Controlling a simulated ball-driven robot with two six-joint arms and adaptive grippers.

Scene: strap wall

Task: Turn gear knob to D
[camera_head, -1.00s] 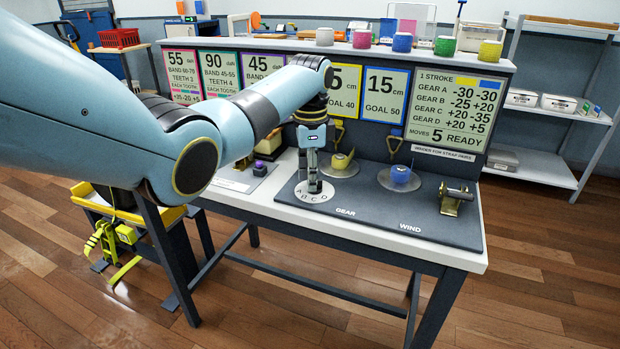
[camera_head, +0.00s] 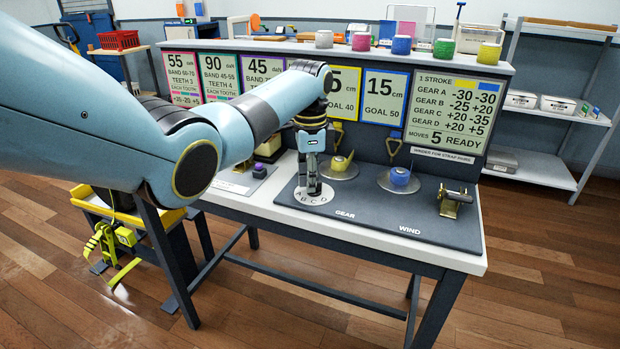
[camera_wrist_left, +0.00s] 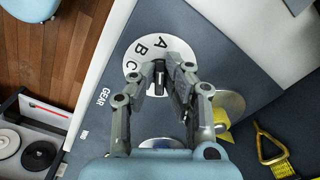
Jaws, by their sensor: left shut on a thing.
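The gear dial (camera_head: 312,199) is a white disc marked A, B, C, D on the dark panel, above the word GEAR. My left gripper (camera_head: 312,187) points straight down over its middle. In the left wrist view, its fingers (camera_wrist_left: 162,84) are shut on the black gear knob (camera_wrist_left: 159,77). The letters A, B and C show on the dial (camera_wrist_left: 137,60) there; D is hidden by the fingers. In the head view the fingers cover the knob. I cannot tell which letter it points to. My right gripper is out of view.
A yellow spool (camera_head: 341,164) and a blue spool (camera_head: 400,177) sit on discs right of the dial. A winder crank (camera_head: 455,202) stands at the right. The board (camera_head: 458,113) reads "Moves 5 Ready". The panel front is clear.

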